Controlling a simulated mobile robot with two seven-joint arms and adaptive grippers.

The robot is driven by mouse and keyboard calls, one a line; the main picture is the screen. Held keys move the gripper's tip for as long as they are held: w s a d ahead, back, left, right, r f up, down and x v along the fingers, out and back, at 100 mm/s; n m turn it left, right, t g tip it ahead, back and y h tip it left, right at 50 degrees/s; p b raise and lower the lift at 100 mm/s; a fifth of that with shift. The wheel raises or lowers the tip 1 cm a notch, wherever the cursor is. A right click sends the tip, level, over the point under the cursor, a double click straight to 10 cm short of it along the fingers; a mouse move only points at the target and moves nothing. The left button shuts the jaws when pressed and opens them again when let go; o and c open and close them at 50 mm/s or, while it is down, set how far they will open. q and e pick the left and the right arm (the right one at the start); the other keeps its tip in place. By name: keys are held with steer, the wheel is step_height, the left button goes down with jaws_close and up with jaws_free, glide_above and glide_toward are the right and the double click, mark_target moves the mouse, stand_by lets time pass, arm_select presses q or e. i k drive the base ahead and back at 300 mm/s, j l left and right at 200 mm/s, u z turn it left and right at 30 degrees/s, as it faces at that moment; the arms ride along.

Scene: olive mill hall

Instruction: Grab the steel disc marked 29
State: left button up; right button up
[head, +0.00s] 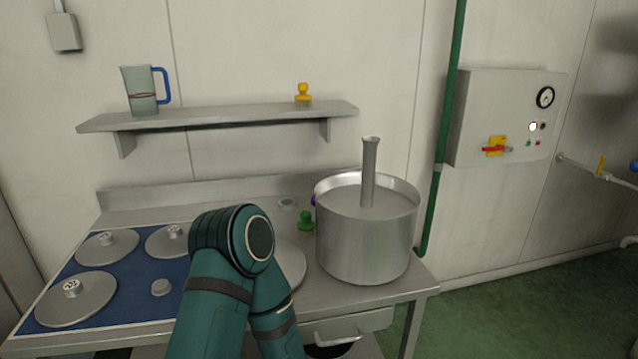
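Several steel discs with short knobs lie on a blue mat (118,275) on the steel table. One disc (98,247) is at the back left, one (163,247) to the right of it, and one (70,308) at the front left. The knob tops carry dark marks too small to read, so I cannot tell which is 29. Another round steel plate (293,262) shows partly behind my teal arm, its middle hidden. Neither of my grippers is in view; only bent arm links show in front of the table.
A large steel pot (360,248) with an upright tube (369,172) stands at the table's right. A green knobbed piece (305,222) is beside it. A small grey knob (160,287) is on the mat. A shelf (220,117) holds a jug (142,92) and a yellow stamp-like piece (303,94).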

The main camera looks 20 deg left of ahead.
mark_target(110, 246)
steer(key=u, duration=2.1)
steer(key=j+z, duration=0.2)
steer(key=z, duration=0.25)
steer(key=j+z, duration=0.25)
steer(key=z, duration=0.2)
steer(key=j+z, duration=0.25)
steer(key=z, duration=0.2)
steer(key=k+j+z, duration=0.15)
steer(key=j, duration=0.15)
steer(key=k+j+z, duration=0.1)
steer(key=j, duration=0.2)
steer(key=k+j+z, duration=0.15)
steer(key=j, duration=0.15)
